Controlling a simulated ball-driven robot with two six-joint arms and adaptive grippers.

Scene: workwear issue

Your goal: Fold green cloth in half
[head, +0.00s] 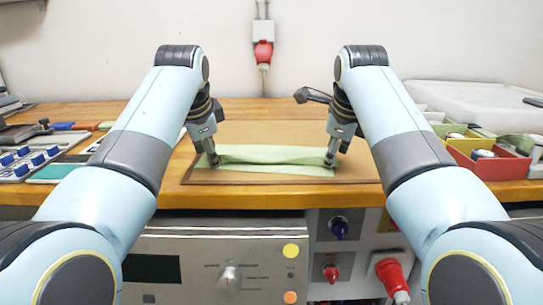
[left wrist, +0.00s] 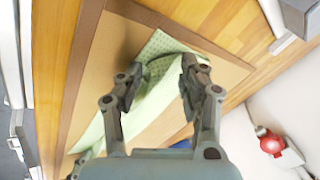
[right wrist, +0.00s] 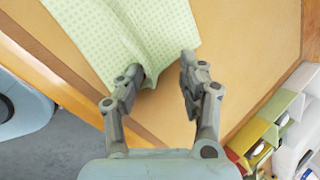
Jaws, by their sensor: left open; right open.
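The light green patterned cloth (head: 275,158) lies on a brown board (head: 250,180) on the wooden table, with a raised or folded strip along its length. It also shows in the left wrist view (left wrist: 125,108) and the right wrist view (right wrist: 125,35). My left gripper (head: 212,162) is at the cloth's left end; in its wrist view its open fingers (left wrist: 160,75) straddle the cloth. My right gripper (head: 330,162) is at the cloth's right end; its open fingers (right wrist: 160,75) are at the cloth's edge, the left finger by a small crease. Whether the fingers touch the cloth is unclear.
Blue-knobbed items (head: 22,158) and other tools lie on the table at the left. A red bin (head: 490,167) with small items stands at the right, with a pale grey case (head: 470,97) behind. Bare board surrounds the cloth.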

